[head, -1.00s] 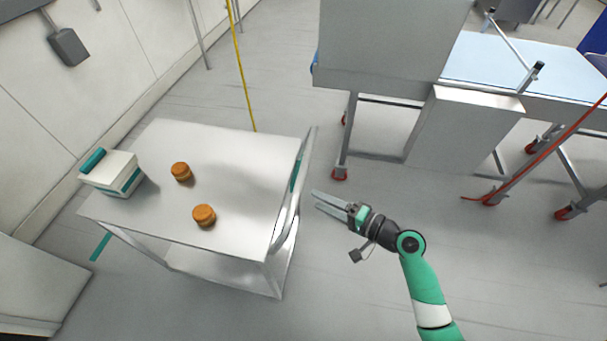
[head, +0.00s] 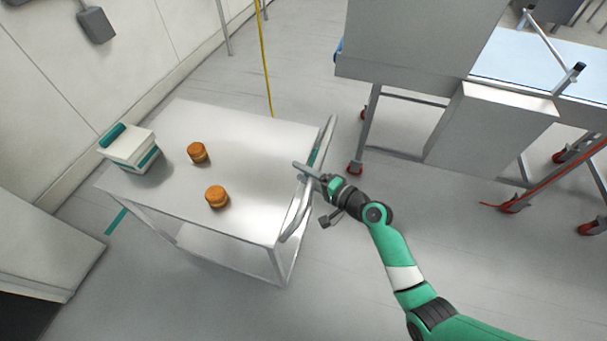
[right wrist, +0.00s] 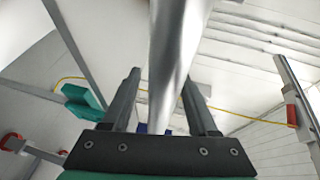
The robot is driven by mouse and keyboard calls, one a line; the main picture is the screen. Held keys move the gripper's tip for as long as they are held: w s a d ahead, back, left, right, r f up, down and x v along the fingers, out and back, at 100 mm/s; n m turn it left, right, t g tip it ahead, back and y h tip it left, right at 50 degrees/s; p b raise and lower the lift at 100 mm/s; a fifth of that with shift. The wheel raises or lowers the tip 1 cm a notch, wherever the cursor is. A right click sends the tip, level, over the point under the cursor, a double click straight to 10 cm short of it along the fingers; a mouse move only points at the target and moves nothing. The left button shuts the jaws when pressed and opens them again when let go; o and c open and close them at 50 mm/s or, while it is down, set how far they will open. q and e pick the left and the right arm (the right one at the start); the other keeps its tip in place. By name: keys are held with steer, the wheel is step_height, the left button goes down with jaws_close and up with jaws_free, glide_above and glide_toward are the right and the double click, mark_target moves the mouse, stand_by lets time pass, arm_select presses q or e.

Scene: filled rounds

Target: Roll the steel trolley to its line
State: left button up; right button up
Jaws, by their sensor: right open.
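The steel trolley (head: 245,135) stands left of centre in the head view, with a push handle (head: 296,211) on its right end. A teal line (head: 116,221) shows on the floor by the trolley's left end. My right gripper (head: 306,171) is at the handle, its fingers open. In the right wrist view the handle bar (right wrist: 174,60) passes between the two open fingers (right wrist: 160,100). I cannot tell whether either finger touches the bar. My left gripper is out of view.
On the trolley top are two orange-brown round items (head: 197,152) (head: 216,197) and a white and teal box (head: 130,147). A steel machine (head: 420,50) on red-wheeled legs stands at the right. A yellow cable (head: 264,60) hangs behind the trolley.

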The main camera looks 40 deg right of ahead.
jaws_close()
stand_by(1.4)
